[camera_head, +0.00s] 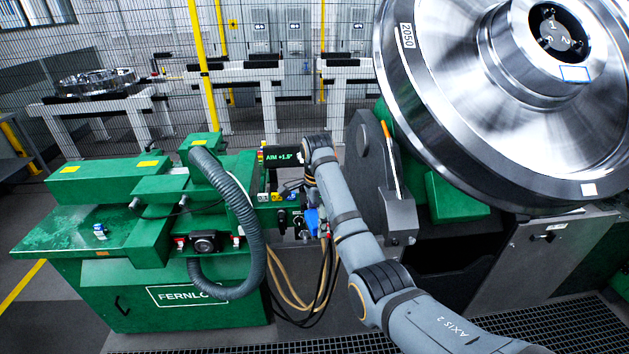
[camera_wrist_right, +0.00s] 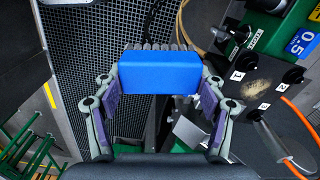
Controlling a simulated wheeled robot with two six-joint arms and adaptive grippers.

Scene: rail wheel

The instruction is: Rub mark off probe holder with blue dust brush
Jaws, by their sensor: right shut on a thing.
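My right gripper (camera_wrist_right: 160,92) is shut on the blue dust brush (camera_wrist_right: 160,72), with a finger on each side of its block. The grey bristles show along its far edge. In the head view the brush (camera_head: 312,221) is a small blue patch beside the green machine's panel, below my right wrist. The brush looks apart from the smudge. I cannot tell for sure which part is the probe holder. My left gripper is out of view.
The green machine (camera_head: 100,225) with a ribbed hose (camera_head: 245,215) stands left. A large steel wheel (camera_head: 450,110) stands right. Tan and black cables (camera_head: 290,290) hang below the panel. An orange cable (camera_wrist_right: 300,117) crosses near the knobs. Floor grating (camera_wrist_right: 85,60) lies below.

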